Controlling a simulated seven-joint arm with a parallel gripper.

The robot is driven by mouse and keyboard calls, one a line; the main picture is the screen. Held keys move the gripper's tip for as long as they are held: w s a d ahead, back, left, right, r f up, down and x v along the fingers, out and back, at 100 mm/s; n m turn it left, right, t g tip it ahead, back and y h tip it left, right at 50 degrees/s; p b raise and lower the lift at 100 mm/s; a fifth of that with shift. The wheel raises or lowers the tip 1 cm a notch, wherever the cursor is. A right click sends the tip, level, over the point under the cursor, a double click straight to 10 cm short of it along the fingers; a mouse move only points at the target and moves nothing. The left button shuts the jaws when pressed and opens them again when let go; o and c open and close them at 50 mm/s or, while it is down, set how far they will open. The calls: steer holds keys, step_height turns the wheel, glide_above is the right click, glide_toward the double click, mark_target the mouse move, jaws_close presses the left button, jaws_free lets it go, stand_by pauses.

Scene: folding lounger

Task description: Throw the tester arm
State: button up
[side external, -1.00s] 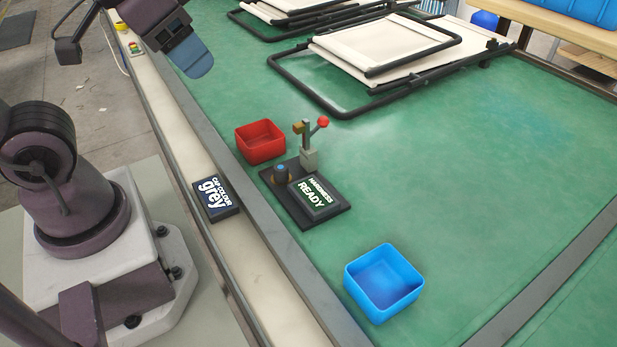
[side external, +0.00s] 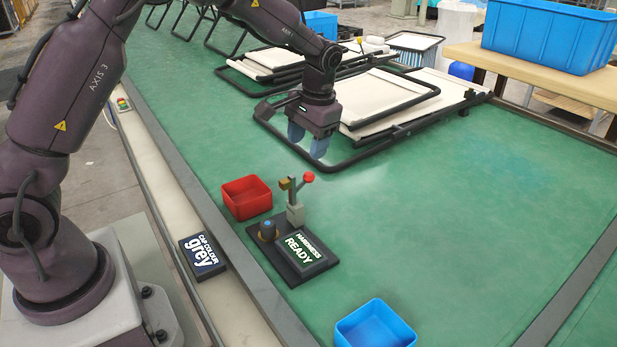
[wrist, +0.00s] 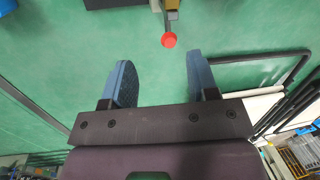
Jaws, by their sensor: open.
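My gripper (side external: 308,145) has blue fingers, is open and empty, and hangs above the table behind the tester, apart from the arm. The fingers show spread in the wrist view (wrist: 160,72).
A red bin (side external: 247,197) stands just left of the tester, and a blue bin (side external: 375,325) in front. A sign (side external: 203,257) reads "CAP COLOUR grey" on the pale rail. Folded lounger frames (side external: 400,100) lie behind my gripper. The table to the right is clear.

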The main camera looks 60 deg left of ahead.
mark_target(309, 173)
steer(key=a+f, duration=0.1)
steer(key=f, duration=0.2)
steer(key=w+a+f, duration=0.1)
steer(key=f, duration=0.3)
steer(key=w+a+f, duration=0.1)
steer(key=f, duration=0.3)
steer(key=shift+w+a+f, duration=0.1)
steer(key=shift+w+f, duration=0.1)
steer(key=shift+f, duration=0.05)
jaws_close()
